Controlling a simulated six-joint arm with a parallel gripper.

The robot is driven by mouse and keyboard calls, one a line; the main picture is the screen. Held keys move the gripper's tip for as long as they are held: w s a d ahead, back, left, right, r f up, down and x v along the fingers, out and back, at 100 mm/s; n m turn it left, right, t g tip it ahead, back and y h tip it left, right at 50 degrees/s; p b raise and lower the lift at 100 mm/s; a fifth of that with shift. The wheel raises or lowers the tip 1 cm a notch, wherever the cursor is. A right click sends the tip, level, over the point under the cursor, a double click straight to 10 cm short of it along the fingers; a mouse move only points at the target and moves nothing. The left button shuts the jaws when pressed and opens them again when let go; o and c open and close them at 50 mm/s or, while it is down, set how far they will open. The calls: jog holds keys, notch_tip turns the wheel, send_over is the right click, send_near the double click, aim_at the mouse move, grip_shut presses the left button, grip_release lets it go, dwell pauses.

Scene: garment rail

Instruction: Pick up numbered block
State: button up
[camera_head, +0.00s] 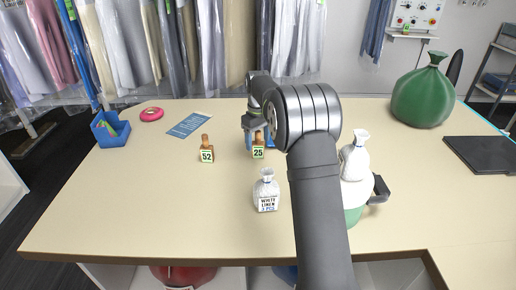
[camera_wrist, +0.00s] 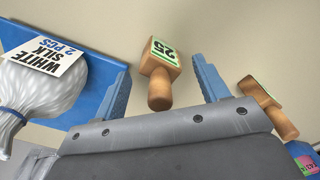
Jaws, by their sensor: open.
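A wooden block numbered 25 (camera_head: 258,148) with a knob on top stands on the table, its green-edged label facing front. My gripper (camera_head: 253,128) is over it, pointing down. In the wrist view the same block (camera_wrist: 165,55) lies between the blue fingers of my open gripper (camera_wrist: 161,72), with a gap on each side. A similar block numbered 52 (camera_head: 206,150) stands to the left in the head view; it shows right of the fingers in the wrist view (camera_wrist: 268,105). Whether the fingers reach down around block 25's body is unclear.
A white bag labelled WHITE SILK (camera_wrist: 45,90) lies close beside the left finger, over a blue surface (camera_wrist: 100,62). A WHITE LINEN bag (camera_head: 266,188) stands in front. A blue bin (camera_head: 110,133), pink ring (camera_head: 151,114) and green sack (camera_head: 424,95) are farther off. The left front table is clear.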

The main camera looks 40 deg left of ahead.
notch_tip(320, 180, down, 2)
jog(key=shift+f, duration=0.15)
jog(key=c, duration=1.1)
jog(key=shift+c, duration=0.2)
